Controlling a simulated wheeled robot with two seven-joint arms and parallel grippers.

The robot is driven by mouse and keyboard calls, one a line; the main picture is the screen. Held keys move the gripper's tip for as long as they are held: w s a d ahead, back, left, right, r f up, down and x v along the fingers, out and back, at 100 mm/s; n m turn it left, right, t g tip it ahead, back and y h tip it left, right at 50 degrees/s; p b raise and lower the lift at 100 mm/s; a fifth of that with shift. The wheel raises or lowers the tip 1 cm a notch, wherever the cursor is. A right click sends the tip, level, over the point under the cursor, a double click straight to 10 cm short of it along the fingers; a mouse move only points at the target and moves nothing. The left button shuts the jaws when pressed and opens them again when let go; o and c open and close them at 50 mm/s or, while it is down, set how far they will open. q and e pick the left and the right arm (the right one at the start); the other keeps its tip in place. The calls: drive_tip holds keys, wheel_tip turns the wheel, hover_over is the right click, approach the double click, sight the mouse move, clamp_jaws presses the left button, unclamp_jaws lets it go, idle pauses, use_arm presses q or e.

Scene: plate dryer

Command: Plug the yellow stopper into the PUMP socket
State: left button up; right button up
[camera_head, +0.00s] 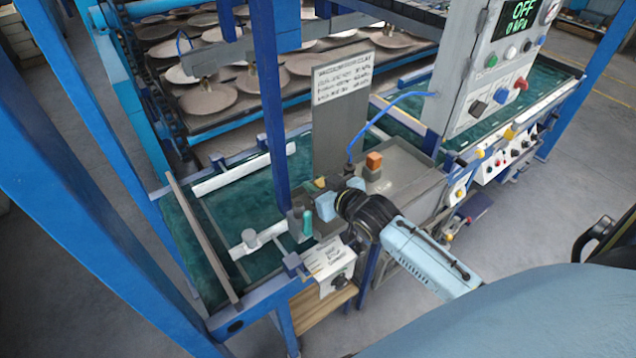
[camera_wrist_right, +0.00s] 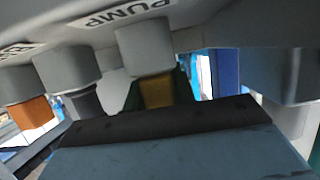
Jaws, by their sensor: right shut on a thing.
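My right gripper (camera_head: 328,203) is at the grey fittings in the middle of the head view. In the right wrist view, the yellow stopper (camera_wrist_right: 157,92) sits between its dark green jaws. The gripper is shut on it. The grey PUMP socket (camera_wrist_right: 145,45), below its PUMP label (camera_wrist_right: 128,12), is right at the stopper's upper end. I cannot tell whether the stopper is inside it, touching or just apart. The arm and fittings hide most of this spot in the head view. My left gripper does not show.
Beside the PUMP socket are grey sockets with a dark plug (camera_wrist_right: 88,103) and an orange plug (camera_wrist_right: 32,112). A grey sign plate (camera_head: 341,115), a blue post (camera_head: 270,95) and a blue hose (camera_head: 382,112) stand close to the gripper. A control panel (camera_head: 490,70) is at right.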

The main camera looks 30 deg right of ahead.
drive_tip(key=o, duration=1)
drive_tip(key=shift+o, duration=0.2)
drive_tip(key=v, duration=1.3)
drive_tip(key=shift+s, duration=0.15)
drive_tip(key=shift+r, duration=0.1)
